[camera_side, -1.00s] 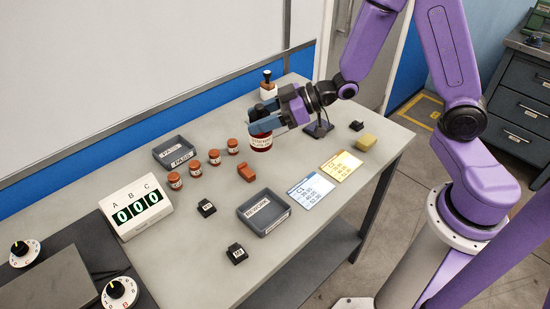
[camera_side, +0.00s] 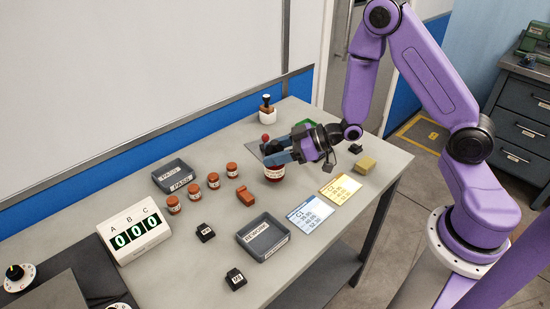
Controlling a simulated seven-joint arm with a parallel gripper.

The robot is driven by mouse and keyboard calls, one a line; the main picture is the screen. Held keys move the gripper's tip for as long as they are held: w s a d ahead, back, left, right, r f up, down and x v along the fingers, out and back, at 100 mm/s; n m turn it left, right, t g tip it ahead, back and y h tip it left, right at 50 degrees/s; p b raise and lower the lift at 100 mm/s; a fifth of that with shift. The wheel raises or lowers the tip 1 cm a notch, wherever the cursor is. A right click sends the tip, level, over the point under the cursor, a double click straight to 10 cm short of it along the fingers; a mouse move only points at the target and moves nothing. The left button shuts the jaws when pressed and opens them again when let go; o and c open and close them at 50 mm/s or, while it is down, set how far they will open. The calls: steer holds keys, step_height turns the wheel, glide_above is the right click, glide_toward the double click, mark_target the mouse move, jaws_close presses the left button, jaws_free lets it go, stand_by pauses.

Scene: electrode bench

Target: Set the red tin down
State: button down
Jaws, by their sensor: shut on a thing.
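The red tin (camera_side: 273,174) has a dark top and a pale label and stands about upright towards the back right of the bench. My gripper (camera_side: 277,154) is shut on it, with its blue-grey fingers at the tin's upper part, hiding some of it. The tin's base is at or just above the grey bench top (camera_side: 320,160); I cannot tell whether it touches.
Several small orange-red jars (camera_side: 193,190) stand left of the tin, with an orange block (camera_side: 244,196) nearer. The PASS tray (camera_side: 157,181) is far left and the REWORK tray (camera_side: 284,248) in front. Two price cards (camera_side: 311,221) and a yellow block (camera_side: 366,164) lie right.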

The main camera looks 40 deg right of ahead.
steer(key=shift+f, duration=0.95)
steer(key=shift+c, duration=2.2)
jaws_free()
steer(key=shift+f, duration=0.15)
